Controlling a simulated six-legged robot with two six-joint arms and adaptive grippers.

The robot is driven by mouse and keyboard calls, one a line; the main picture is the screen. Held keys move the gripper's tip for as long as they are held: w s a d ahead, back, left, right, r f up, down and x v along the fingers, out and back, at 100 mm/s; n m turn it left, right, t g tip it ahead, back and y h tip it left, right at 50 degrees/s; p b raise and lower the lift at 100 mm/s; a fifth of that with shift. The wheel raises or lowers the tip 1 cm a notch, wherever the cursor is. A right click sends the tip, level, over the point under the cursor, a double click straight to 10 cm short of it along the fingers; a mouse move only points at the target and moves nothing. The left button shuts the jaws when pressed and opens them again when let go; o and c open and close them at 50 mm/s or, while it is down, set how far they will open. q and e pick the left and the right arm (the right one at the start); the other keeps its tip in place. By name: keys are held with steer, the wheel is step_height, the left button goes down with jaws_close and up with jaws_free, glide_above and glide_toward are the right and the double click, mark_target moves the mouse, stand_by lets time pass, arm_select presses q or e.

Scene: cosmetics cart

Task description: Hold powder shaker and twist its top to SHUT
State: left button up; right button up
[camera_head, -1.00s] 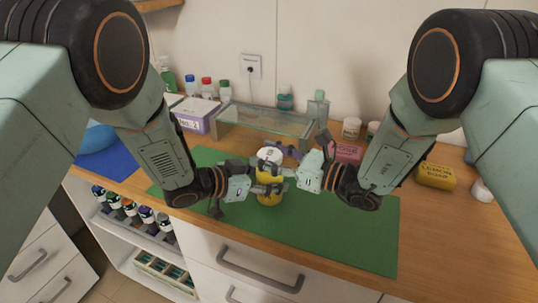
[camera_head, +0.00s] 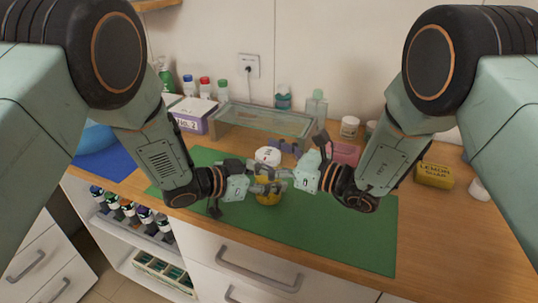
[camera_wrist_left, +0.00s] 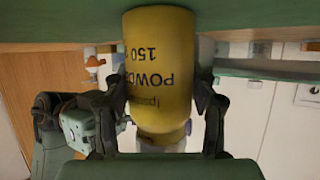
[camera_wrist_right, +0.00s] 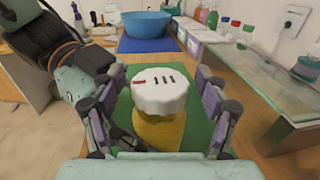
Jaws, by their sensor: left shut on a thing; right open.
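The powder shaker has a yellow body (camera_head: 268,199) and a white top (camera_head: 268,156). It is upright over the green mat; I cannot tell whether its base touches. My left gripper (camera_wrist_left: 160,95) is shut on the yellow body, whose "POWDER 150" lettering shows upside down in the left wrist view. My right gripper (camera_wrist_right: 163,108) is open, with one finger on each side of the shaker near the white top (camera_wrist_right: 160,90). The right wrist view shows gaps between these fingers and the top. Short dark marks and a red mark show on the top. In the head view the fingers partly cover the body.
The green mat (camera_head: 345,228) has free room to the right. A white box (camera_head: 196,114) and blue bowl (camera_wrist_right: 146,23) lie leftward.

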steer(key=v, duration=1.2)
arm_select(q)
steer(key=o, duration=1.3)
steer(key=shift+c, duration=0.2)
steer(key=v, duration=1.2)
arm_select(e)
steer(key=shift+s, duration=0.1)
